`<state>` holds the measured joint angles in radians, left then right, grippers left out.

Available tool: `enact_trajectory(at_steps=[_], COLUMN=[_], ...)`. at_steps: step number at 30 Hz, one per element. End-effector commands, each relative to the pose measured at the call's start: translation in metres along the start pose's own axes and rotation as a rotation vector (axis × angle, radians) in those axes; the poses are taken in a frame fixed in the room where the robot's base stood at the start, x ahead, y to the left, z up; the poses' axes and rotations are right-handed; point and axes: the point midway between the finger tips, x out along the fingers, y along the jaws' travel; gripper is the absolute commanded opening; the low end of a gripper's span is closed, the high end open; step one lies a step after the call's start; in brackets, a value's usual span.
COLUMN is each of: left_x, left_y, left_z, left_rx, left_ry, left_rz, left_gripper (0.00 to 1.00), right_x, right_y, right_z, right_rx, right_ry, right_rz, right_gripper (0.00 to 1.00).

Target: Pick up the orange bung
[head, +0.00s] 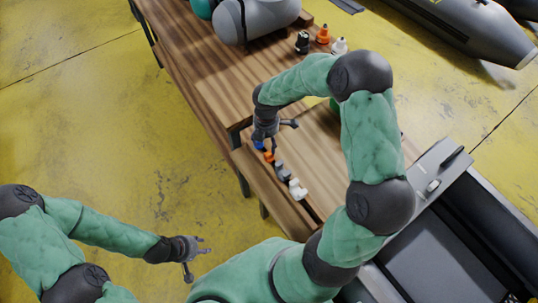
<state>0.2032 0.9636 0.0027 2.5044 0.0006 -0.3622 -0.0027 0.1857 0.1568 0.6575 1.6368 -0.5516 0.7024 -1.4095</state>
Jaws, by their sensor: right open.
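Two orange pieces are in view, and I cannot tell for certain which is the bung. A small orange piece (269,157) lies on the near wooden ledge, in a row with other small fittings. Another orange piece (323,34) stands upright on the far part of the bench. My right gripper (285,136) is open and empty, pointing down close above the near row; one finger hangs beside the near orange piece. I cannot tell whether they touch. My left gripper (197,259) is open and empty over the yellow floor, well away from the bench.
The near row also has a blue piece (259,145), a grey piece (281,171) and a white piece (297,189). A black fitting (302,42) and a white fitting (339,46) flank the far orange one. A grey cylinder (257,18) lies at the bench's (190,50) far end.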

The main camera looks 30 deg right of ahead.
Motion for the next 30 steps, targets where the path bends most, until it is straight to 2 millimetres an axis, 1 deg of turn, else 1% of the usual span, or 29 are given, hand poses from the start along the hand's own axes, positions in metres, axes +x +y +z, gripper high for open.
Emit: enact_trajectory(at_steps=[1,4,6,11,13,18,21,24,30], left_x=[0.006,0.011,0.013,0.016,0.02,0.034,0.04,0.043,0.041], left_y=[-0.002,-0.004,-0.005,-0.006,-0.007,-0.012,-0.014,-0.015,-0.015], left_z=[0.0,-0.001,-0.001,-0.001,-0.002,-0.002,-0.002,-0.002,-0.002], left_rx=[0.0,0.0,0.0,0.001,0.001,0.001,0.001,0.001,0.001], left_ry=[0.0,0.001,0.001,0.001,0.001,0.001,0.001,0.001,0.002], left_rz=[0.0,0.0,0.0,0.0,0.0,0.0,0.0,0.0,0.0], left_gripper=[0.4,0.4,0.4,0.4,0.4,0.4,0.4,0.4,0.4], right_x=[0.012,0.027,0.034,0.04,0.046,0.069,0.082,0.088,0.087], right_y=[-0.001,-0.001,-0.001,-0.001,-0.002,-0.008,-0.008,-0.007,-0.007], right_z=[0.0,0.0,0.0,0.0,0.0,0.002,0.001,0.001,0.001], right_rx=[0.001,0.001,0.001,0.002,0.002,0.003,0.003,0.003,0.003], right_ry=[0.001,0.0,0.001,0.001,0.001,0.001,0.002,0.002,0.002], right_rz=[-0.002,-0.001,-0.001,0.001,0.001,0.0,0.001,0.002,0.002], right_gripper=[0.67,0.67,0.67,0.67,0.67,0.67,0.67,0.67,0.67])
